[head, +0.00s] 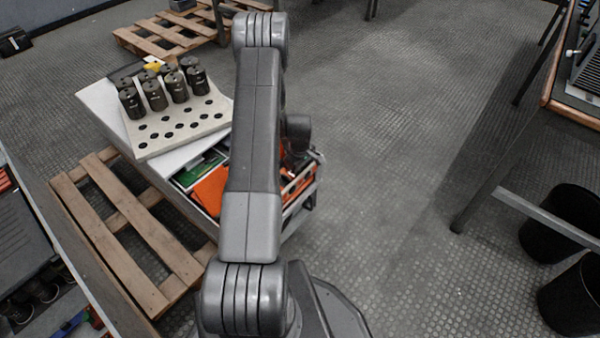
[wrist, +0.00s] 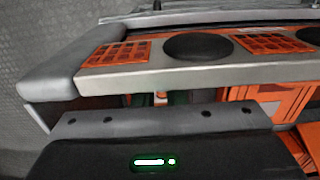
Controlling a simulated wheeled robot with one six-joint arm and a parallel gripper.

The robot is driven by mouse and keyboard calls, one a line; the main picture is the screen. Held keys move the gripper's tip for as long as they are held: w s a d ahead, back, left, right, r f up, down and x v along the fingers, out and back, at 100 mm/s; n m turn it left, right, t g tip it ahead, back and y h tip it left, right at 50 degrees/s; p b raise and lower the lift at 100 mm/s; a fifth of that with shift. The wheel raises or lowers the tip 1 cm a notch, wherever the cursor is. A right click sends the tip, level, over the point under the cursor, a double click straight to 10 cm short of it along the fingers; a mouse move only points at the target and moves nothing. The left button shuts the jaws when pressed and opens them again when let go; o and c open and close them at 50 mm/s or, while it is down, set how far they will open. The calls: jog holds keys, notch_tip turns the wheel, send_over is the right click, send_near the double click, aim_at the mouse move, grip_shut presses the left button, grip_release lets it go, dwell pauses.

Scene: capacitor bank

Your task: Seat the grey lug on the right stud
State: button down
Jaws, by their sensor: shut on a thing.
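My gripper shows in the wrist view as a dark housing (wrist: 100,150) with a lit green strip at the bottom edge. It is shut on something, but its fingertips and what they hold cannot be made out. In the head view my own arm hides most of the gripper, which is over the right end of the white bench. I cannot pick out the grey lug or the right stud in either view. Ahead of the gripper in the wrist view is a grey-framed unit (wrist: 140,78) with orange grilles and black round parts.
On the white bench (head: 100,95), a pale plate (head: 160,148) with holes carries several dark cylinders (head: 154,95). Orange and green items (head: 210,190) lie close under my arm. Wooden pallets (head: 130,225) stand on the left. Open floor (head: 390,130) lies to the right, before two black bins (head: 560,220).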

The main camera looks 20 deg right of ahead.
jog(key=shift+f+b, duration=0.7)
dwell(1.0)
jog(key=c, duration=1.4)
grip_release()
jog(key=shift+r, duration=0.15)
notch_tip(320, 180, up, 14)
jog(key=p, duration=0.3)
jog(key=shift+f+p, duration=0.2)
jog(key=shift+p, duration=0.2)
jog(key=shift+f, duration=0.15)
